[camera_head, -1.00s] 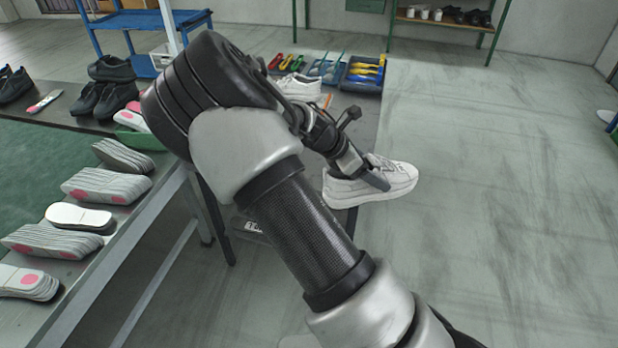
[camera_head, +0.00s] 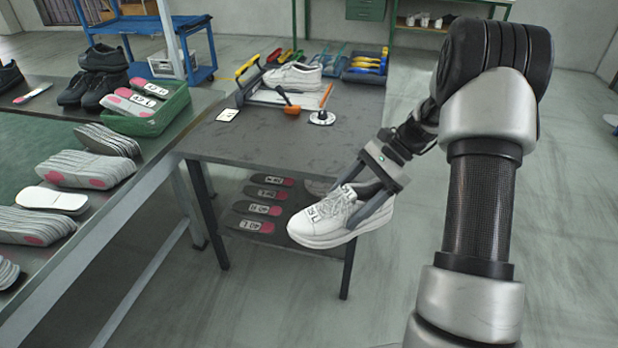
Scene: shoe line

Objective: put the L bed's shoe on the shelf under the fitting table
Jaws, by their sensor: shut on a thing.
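My gripper (camera_head: 366,203) is shut on a white shoe (camera_head: 325,222) with a small label on its front that seems to read L. It holds the shoe in the air, toe to the left, in front of the fitting table's right front leg. The fitting table (camera_head: 250,140) has a dark top. The shelf (camera_head: 235,200) under it shows to the left of the shoe and carries several dark insoles with white labels. Part of the shelf is hidden behind the shoe. Another white shoe (camera_head: 292,76) sits on the tabletop at the back.
On the fitting table are an orange-handled tool (camera_head: 291,109), a round white stand (camera_head: 322,118) and a blue tool tray (camera_head: 366,68). The left bench holds insole stacks (camera_head: 85,168), a green crate (camera_head: 165,108) and black shoes (camera_head: 97,88). The floor at right is clear.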

